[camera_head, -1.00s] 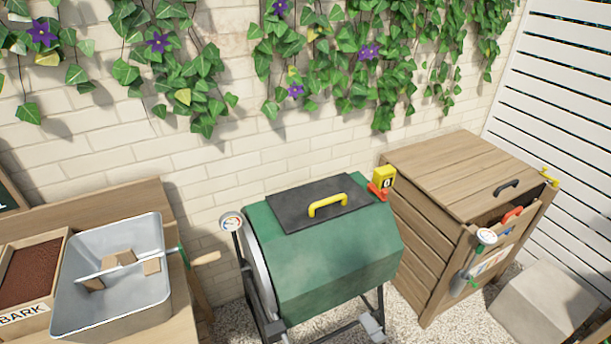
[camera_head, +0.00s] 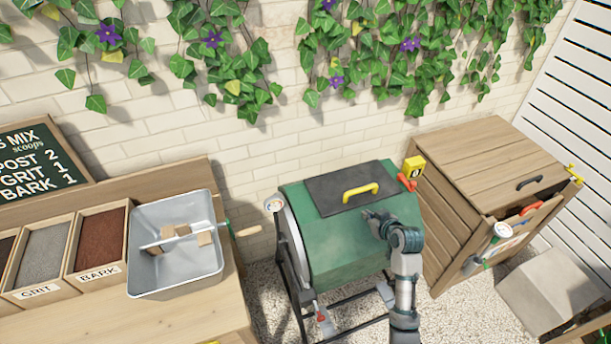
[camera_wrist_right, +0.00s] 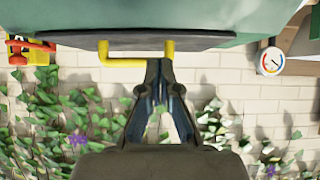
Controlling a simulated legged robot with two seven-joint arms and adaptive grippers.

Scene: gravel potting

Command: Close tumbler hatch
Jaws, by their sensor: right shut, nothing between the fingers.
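The green tumbler (camera_head: 345,248) stands on a dark frame in the middle of the head view. Its dark hatch (camera_head: 328,202) lies flat against the top of the drum, with a yellow handle (camera_head: 361,189) on it. My right gripper (camera_head: 372,216) is just in front of the hatch's near edge, shut and empty. In the right wrist view the shut fingertips (camera_wrist_right: 158,66) are close beside the yellow handle (camera_wrist_right: 125,62), below the hatch edge (camera_wrist_right: 140,40). Whether they touch it I cannot tell. My left gripper is not in view.
A yellow counter box (camera_head: 414,166) and a red latch (camera_head: 407,183) sit at the tumbler's right end. A wooden bin (camera_head: 480,175) stands to the right. On the left bench are a grey tub (camera_head: 176,275) and scoop boxes. A brick wall with ivy is behind.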

